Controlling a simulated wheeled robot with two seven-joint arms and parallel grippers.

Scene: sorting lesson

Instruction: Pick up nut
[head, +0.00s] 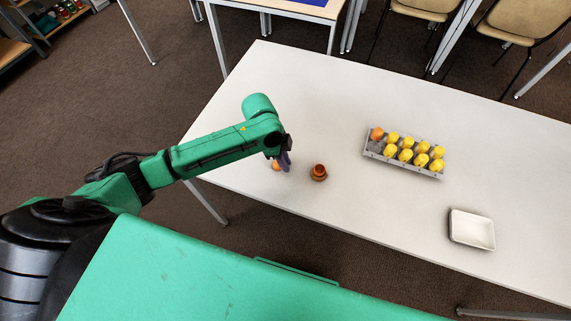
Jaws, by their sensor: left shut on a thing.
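My left gripper (284,163) is low over the near left part of the white table, its dark fingers pointing down. It is shut on a small orange-brown thing, which I take to be the nut (276,167); the fingers hide much of it. I cannot tell whether it touches the table. A round brown thing (318,173) with an orange-brown top stands on the table just right of the gripper, apart from it. My right gripper is not in view.
A grey tray (404,171) holds several yellow pieces (407,155) and one orange piece (377,134) at its left end. An empty white dish (472,229) stands at the right. The white table (260,80) is otherwise clear. Chairs (425,10) stand behind it.

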